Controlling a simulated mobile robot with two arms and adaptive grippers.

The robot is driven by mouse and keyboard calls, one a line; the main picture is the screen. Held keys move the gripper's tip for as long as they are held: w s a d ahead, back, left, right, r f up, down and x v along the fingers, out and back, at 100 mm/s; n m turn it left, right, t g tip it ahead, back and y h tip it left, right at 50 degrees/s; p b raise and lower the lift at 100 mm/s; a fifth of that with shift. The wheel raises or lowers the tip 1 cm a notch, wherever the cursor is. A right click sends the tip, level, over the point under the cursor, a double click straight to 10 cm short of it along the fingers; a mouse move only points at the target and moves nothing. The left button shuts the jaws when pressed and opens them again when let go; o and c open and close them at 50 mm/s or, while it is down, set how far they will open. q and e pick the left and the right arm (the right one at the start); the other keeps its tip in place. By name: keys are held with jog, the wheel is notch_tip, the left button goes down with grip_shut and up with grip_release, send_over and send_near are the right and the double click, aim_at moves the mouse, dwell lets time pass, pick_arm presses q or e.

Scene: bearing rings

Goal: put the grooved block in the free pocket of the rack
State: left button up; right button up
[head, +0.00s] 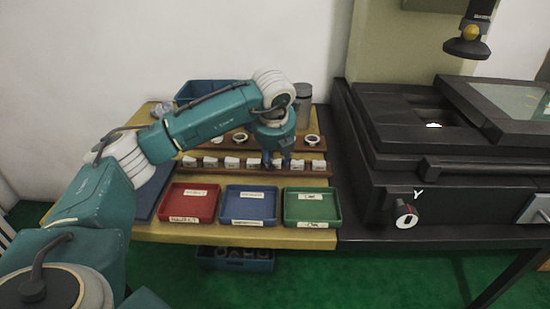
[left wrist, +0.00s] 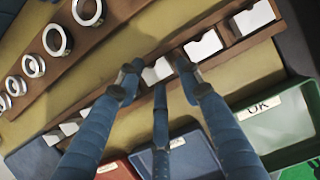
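My left gripper (head: 277,160) reaches down over the long brown rack (head: 237,171) in the head view. In the left wrist view its fingers (left wrist: 158,72) are spread on either side of one white block (left wrist: 156,71), with small gaps beside it. That block appears in line with the others in the rack. More white blocks stand to the right, one near (left wrist: 203,46) and one farther along (left wrist: 254,16), and several stand to the left. I cannot tell which block is grooved. The fingers cover part of the row, and I cannot make out a free pocket. My right gripper is out of view.
A second brown strip (left wrist: 110,32) holds several metal rings behind the rack. In front stand a red tray (head: 189,218), a blue tray (head: 248,219) and a green tray (head: 309,222). A large dark machine (head: 385,195) borders the table at the right.

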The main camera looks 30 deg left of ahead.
pick_arm(q)
jog(key=shift+d+f, duration=0.1)
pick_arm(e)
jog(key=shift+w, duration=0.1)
pick_arm(q)
jog(key=shift+w+r+p, duration=0.2)
jog(key=shift+r+p, duration=0.4)
jog(key=shift+r, duration=0.25)
jog(key=v, duration=1.1)
jog(key=shift+s+r+p, duration=0.15)
jog(key=shift+r+p, duration=0.1)
jog(key=shift+p, duration=0.15)
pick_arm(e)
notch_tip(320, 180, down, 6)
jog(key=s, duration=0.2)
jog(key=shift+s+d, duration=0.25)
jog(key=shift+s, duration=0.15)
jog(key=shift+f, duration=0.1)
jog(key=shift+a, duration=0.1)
